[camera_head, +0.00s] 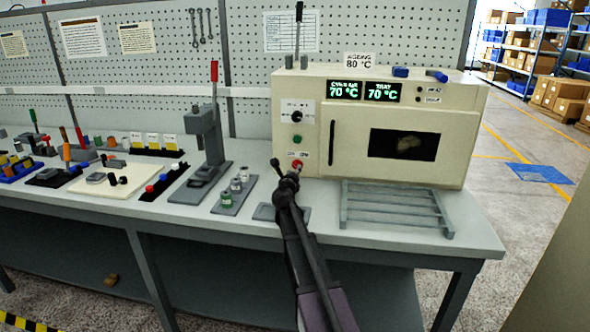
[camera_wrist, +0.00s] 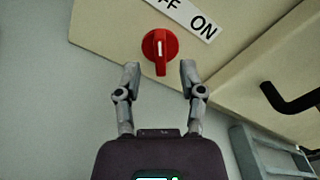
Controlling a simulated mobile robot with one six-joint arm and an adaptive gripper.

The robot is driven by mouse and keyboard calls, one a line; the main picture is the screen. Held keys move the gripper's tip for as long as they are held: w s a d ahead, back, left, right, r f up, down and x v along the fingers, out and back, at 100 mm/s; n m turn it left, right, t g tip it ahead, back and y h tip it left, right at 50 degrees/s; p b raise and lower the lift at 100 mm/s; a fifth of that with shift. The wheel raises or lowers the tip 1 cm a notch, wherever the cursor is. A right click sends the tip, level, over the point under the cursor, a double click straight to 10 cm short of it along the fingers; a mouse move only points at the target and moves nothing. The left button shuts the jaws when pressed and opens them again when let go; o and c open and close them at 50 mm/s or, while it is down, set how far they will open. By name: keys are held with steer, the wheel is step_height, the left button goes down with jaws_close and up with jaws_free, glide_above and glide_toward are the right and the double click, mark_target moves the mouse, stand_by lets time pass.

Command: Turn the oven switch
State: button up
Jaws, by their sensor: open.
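The oven (camera_head: 320,85) is a cream box with a dark window and green displays at the right of the bench. Its red switch (camera_wrist: 160,46) is a round knob below an OFF/ON label (camera_wrist: 194,18) in the wrist view. The knob's white mark lies roughly along the picture's vertical. In the head view the switch (camera_head: 297,164) is at the oven's lower left. My gripper (camera_wrist: 160,78) is open, its fingers apart on either side of the knob's lower end. I cannot tell whether they touch it. In the head view my gripper (camera_head: 287,172) is right at the switch.
A black handle (camera_wrist: 290,102) stands out from the oven door on the right. A grey rack (camera_head: 395,210) lies on the bench before the oven. A lever press (camera_head: 212,140) and a tray with small cylinders (camera_head: 228,203) stand to the left.

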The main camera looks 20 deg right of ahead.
steer(key=v, duration=0.8)
steer(key=shift+s+a, duration=0.1)
stand_by(0.3)
